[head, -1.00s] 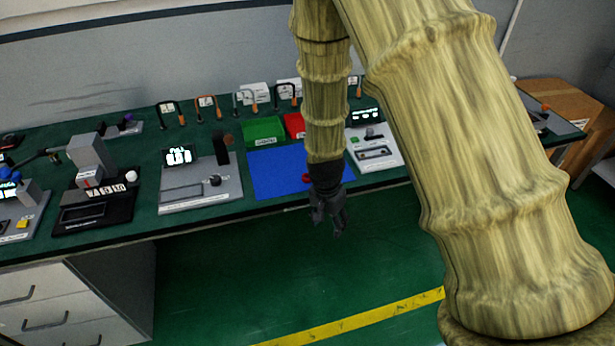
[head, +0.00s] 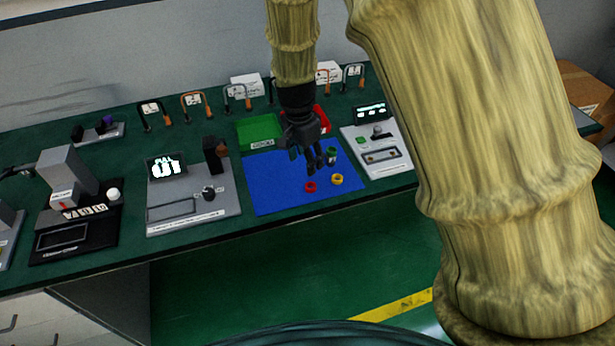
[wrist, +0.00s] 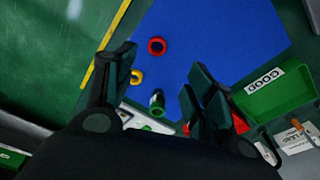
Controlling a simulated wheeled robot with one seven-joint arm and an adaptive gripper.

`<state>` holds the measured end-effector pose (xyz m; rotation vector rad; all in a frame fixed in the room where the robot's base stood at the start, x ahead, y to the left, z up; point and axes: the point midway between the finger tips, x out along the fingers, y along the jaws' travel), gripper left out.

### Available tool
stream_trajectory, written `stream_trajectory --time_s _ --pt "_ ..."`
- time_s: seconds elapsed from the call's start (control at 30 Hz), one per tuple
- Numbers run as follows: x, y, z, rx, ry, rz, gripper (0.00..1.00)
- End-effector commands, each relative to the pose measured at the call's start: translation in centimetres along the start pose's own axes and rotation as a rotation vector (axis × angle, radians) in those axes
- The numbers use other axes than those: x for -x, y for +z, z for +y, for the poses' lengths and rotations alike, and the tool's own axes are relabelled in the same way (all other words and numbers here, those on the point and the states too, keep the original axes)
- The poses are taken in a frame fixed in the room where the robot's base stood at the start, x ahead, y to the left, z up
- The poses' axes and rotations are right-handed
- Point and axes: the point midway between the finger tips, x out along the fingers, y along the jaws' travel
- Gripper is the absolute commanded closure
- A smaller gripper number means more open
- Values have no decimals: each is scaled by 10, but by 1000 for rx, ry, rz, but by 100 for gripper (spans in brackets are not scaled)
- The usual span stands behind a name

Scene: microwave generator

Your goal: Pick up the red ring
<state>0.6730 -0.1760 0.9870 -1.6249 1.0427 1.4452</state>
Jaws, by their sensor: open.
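The red ring (head: 310,187) lies on the blue mat (head: 270,185), near its front edge. In the wrist view the red ring (wrist: 156,46) shows between and beyond the fingertips, towards the top of the picture. My gripper (head: 318,165) is open and empty above the mat, and appears just behind the ring in the head view. Its fingers (wrist: 160,80) stand apart in the wrist view and do not touch the ring. A yellow ring (head: 337,179) lies right of the red one. A green cylindrical piece (head: 331,156) stands close behind the yellow ring.
A green tray (head: 258,133) labelled GOOD and a red tray (head: 322,118) stand behind the mat. Grey devices flank the mat: one with a lit display (head: 190,190) at left, one (head: 376,145) at right. The mat's left part is clear.

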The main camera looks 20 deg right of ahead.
Motion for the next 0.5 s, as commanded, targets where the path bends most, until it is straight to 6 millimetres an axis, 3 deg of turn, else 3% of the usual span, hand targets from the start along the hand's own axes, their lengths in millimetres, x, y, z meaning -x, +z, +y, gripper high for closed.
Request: stream_trajectory --time_s 0.5 --pt "-50 -4 5 -9 3 -1 46"
